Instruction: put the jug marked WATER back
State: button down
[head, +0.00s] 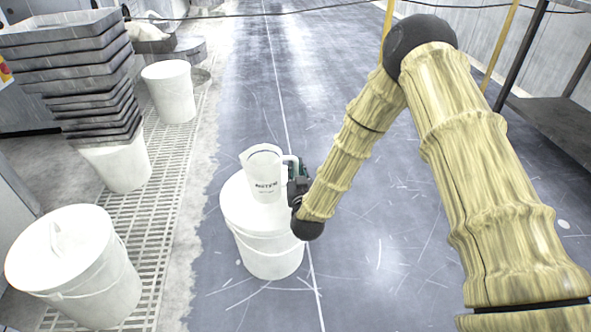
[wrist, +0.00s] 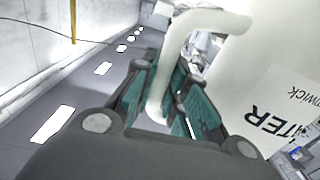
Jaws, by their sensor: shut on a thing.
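The white jug marked WATER (head: 263,178) is upright at the lidded white bucket in the middle of the head view. Its base overlaps the bucket's lid (head: 235,212), and I cannot tell whether it rests there or hangs just above. My gripper (head: 294,170) is at the jug's right side, shut on its handle. In the wrist view, the green-padded fingers (wrist: 164,100) are on either side of the pale handle (wrist: 187,24). The jug's body (wrist: 235,72) fills the right, with its label partly cut off.
Another lidded white bucket (head: 75,262) stands at the lower left on a floor grating (head: 165,200). A stack of grey trays (head: 75,65) sits on a white bucket (head: 118,166), with another pale bin (head: 169,92) behind. Open scratched grey floor (head: 400,240) lies to the right.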

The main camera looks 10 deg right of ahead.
jog(key=c, duration=1.4)
grip_release()
jog(key=shift+c, duration=0.2)
jog(key=shift+r, duration=0.1)
jog(key=s+p, duration=0.3)
jog(key=s, duration=0.9)
jog(key=s+d+f+g+y, duration=0.1)
jog(key=s+d+f+g, duration=0.2)
jog(key=s+f+g, duration=0.55)
jog(key=s+d+f+g, duration=0.3)
jog(key=s+f, duration=0.2)
jog(key=s, duration=0.5)
jog(key=s+d+f+g, duration=0.3)
jog(key=s+f, duration=0.1)
jog(key=s, duration=0.6)
jog(key=s+d+f+g+h, duration=0.1)
jog(key=s+d+f+g, duration=0.2)
jog(key=s, duration=0.8)
notch_tip(320, 180, down, 3)
jog(key=shift+d+r, duration=0.15)
jog(key=shift+d, duration=0.2)
jog(key=shift+g, duration=0.25)
